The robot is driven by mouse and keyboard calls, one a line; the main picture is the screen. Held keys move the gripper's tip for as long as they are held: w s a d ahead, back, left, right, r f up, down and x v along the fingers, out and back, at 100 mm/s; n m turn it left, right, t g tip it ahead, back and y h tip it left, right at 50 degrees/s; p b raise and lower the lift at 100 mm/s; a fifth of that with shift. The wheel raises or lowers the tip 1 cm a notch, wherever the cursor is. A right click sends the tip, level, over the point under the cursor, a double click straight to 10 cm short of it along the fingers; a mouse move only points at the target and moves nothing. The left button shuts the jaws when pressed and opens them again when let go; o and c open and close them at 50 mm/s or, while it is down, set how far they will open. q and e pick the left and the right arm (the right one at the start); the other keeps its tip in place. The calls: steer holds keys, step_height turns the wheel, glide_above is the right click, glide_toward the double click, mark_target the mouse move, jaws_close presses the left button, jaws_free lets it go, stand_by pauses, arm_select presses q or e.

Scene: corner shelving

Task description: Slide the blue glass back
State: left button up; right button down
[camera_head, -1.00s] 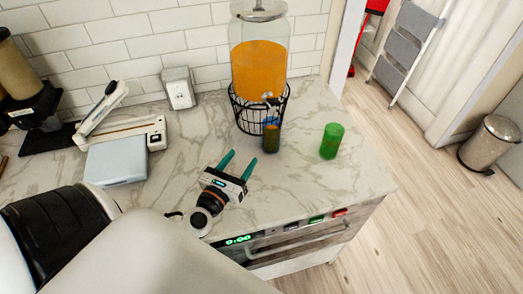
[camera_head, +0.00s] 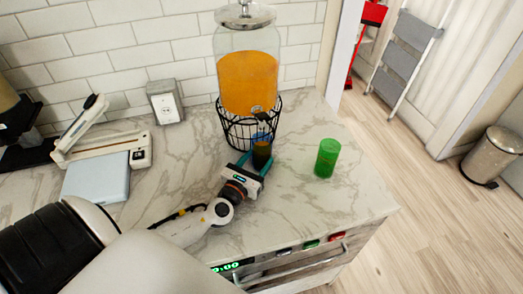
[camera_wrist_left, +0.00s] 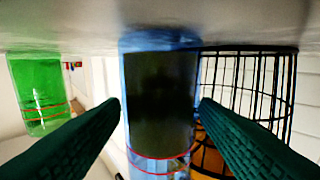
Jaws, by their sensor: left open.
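The blue glass (camera_head: 261,152) stands upright on the marble counter, just in front of the drink dispenser's wire stand, with dark contents inside. My left gripper (camera_head: 256,163) is open, with its teal fingers on either side of the glass near the counter. In the left wrist view the blue glass (camera_wrist_left: 160,100) fills the middle, between the two fingers, and gaps show beside it. The view appears upside down. My right gripper is not in view.
A drink dispenser (camera_head: 248,80) with orange liquid sits in a black wire stand (camera_head: 236,130) right behind the glass. A green glass (camera_head: 326,158) stands to the right. A slicer-like device (camera_head: 110,150) is at the left. The counter's front right is clear.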

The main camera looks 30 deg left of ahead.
mark_target(258, 161)
arm_select(q)
steer(key=shift+w+a, duration=0.15)
steer(key=shift+w, duration=1.45)
steer(key=c, duration=0.9)
steer(key=shift+s+d, duration=0.4)
steer(key=shift+d, duration=0.1)
steer(key=shift+s+d+p, duration=0.35)
steer(key=shift+s+d, duration=0.7)
steer(key=shift+d, duration=0.15)
steer(key=shift+s+d+p, duration=0.3)
steer(key=shift+s+d, duration=0.7)
steer(key=shift+d, duration=0.2)
